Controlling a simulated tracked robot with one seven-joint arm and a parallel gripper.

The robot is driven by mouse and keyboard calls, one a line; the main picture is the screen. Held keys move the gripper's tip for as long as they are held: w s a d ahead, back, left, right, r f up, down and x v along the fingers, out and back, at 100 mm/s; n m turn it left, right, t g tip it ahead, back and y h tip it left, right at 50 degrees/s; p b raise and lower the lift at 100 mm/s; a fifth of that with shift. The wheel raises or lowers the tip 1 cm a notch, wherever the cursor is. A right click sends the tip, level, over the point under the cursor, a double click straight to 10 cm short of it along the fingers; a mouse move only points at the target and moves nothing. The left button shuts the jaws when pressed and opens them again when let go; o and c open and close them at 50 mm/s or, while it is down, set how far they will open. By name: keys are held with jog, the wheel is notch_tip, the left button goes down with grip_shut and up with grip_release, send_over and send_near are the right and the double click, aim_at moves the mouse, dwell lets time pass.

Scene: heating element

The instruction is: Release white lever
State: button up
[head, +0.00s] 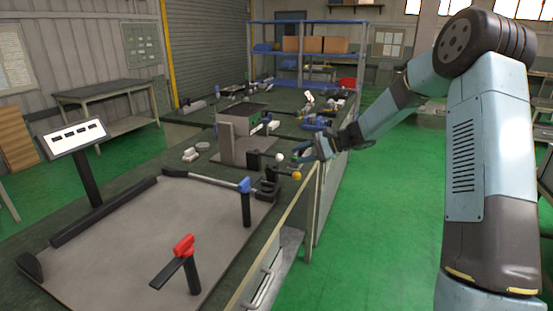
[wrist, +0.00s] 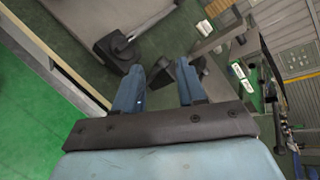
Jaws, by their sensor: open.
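A small white knob (head: 279,157), which looks like the white lever's end, shows in the head view on the bench just left of my gripper (head: 312,153). A yellow knob (head: 297,175) sits below and to its right. In the wrist view, my gripper (wrist: 161,72) has its two blue fingers spread apart. A dark part (wrist: 188,72) lies at the right fingertip; I cannot tell whether they touch. No white knob is clear between the fingers, and the lever's shaft is not clear.
A grey upright box (head: 228,142) stands left of the white knob. In front is a grey panel (head: 140,235) with a blue-topped post (head: 245,200) and a red-handled lever (head: 183,247). The green floor (head: 385,220) right of the bench is free.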

aim_at(274, 157)
jog(key=w+f+m+t+y, duration=0.1)
jog(key=w+f+m, duration=0.1)
jog(key=w+f, duration=0.1)
jog(key=w+d+f+m+t+y, duration=0.1)
jog(key=w+f+m+t, duration=0.1)
jog(key=w, duration=0.3)
jog(key=w+d+f+m+t+y, duration=0.1)
jog(key=w+f+m, duration=0.1)
jog(key=w+f, duration=0.2)
jog(key=shift+d+f+t+y, duration=0.25)
jog(key=shift+f+t+y, duration=0.05)
jog(key=shift+t, duration=0.1)
jog(key=shift+w+a+f, duration=0.1)
jog(key=shift+w, duration=0.05)
jog(key=x, duration=1.3)
jog(key=shift+a, duration=0.3)
jog(key=shift+f, duration=0.2)
grip_shut()
